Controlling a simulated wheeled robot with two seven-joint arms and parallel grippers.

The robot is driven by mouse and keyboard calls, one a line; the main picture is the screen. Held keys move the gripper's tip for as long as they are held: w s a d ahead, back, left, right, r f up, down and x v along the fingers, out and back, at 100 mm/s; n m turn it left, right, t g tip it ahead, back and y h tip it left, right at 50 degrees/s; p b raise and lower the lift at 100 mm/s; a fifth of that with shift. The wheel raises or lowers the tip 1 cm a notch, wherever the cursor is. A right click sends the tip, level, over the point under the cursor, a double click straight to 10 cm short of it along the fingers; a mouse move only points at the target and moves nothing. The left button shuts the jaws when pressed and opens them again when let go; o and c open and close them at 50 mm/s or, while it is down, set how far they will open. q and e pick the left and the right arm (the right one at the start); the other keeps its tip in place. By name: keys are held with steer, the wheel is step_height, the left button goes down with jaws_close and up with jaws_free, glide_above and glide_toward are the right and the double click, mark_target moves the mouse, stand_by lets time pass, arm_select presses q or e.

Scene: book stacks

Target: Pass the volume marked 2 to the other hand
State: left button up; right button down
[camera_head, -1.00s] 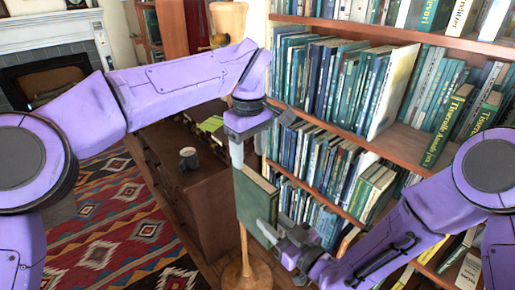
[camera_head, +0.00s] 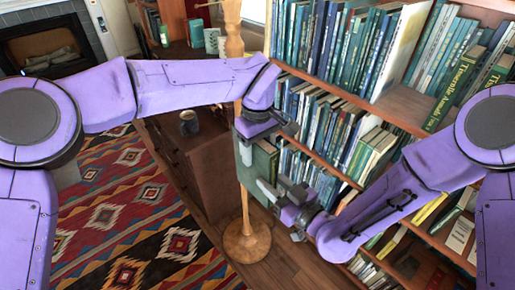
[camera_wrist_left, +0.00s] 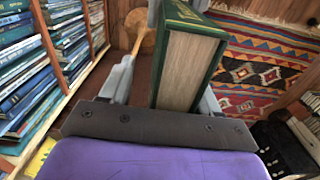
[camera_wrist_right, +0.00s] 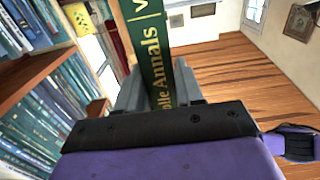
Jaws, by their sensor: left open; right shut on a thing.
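A green book (camera_head: 264,162) is held upright between my two grippers. My right gripper (camera_head: 268,190) is shut on its lower part. In the right wrist view the book's spine (camera_wrist_right: 155,60) shows gold lettering ending in "olle Annals" and a cut-off mark; no number 2 is readable. My left gripper (camera_head: 246,150) is open at the upper part of the book. In the left wrist view the book's page edges (camera_wrist_left: 185,70) stand between the left fingers, nearer the right finger, with a gap to the left one.
A tall bookcase (camera_head: 405,105) full of books stands close on the right. A dark cabinet (camera_head: 200,175) with a mug (camera_head: 189,122) stands behind the left arm. A wooden stand with a round base (camera_head: 247,241) is just below the grippers. The patterned rug (camera_head: 110,215) is clear.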

arm_select(q)
steer(key=shift+c, duration=0.3)
jaws_close()
arm_select(e)
steer(key=shift+a, duration=0.1)
arm_select(q)
steer(key=shift+r, duration=0.1)
arm_select(e)
steer(key=c, duration=0.6)
jaws_free()
steer(key=shift+c, duration=0.2)
